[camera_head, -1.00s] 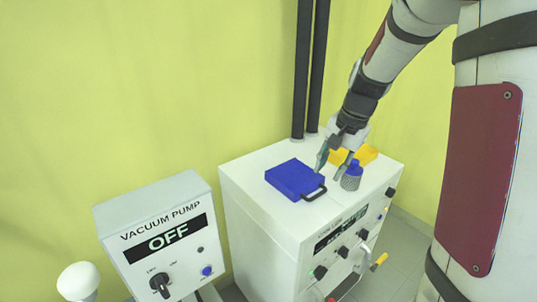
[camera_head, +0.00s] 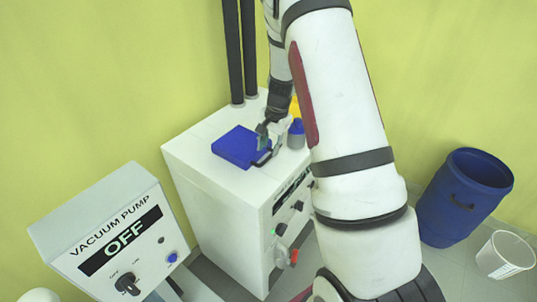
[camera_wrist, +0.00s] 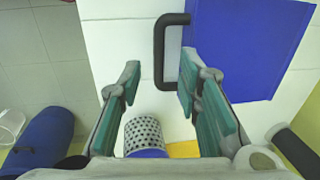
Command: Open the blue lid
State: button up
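The blue lid (camera_head: 234,147) lies closed and flat on top of the white cabinet. It fills the upper right of the wrist view (camera_wrist: 245,45). Its black handle (camera_wrist: 160,50) sticks out from its edge, and part shows in the head view (camera_head: 266,158). My gripper (camera_head: 263,148) is at the handle's side of the lid. In the wrist view my gripper (camera_wrist: 158,80) is open, green-padded fingers apart. The handle's outer bar appears between the fingertips, and its lower end runs close to the right finger. I cannot tell whether they touch.
The white cabinet (camera_head: 208,165) has knobs on its front. A perforated grey piece (camera_wrist: 144,133) with a blue part and a yellow object (camera_head: 294,107) stand beside the gripper. Two dark pipes rise behind. The vacuum pump (camera_head: 105,235) reads OFF. A blue barrel (camera_head: 455,205) and white bucket (camera_head: 502,258) stand right.

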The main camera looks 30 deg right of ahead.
aim_at(267, 158)
jog(key=shift+w+a+f, duration=0.1)
jog(key=shift+w+f, duration=0.1)
jog(key=shift+f, duration=0.95)
jog(key=shift+w+a+f, duration=0.1)
jog(key=shift+w+f, duration=0.05)
jog(key=shift+f, duration=0.95)
grip_shut()
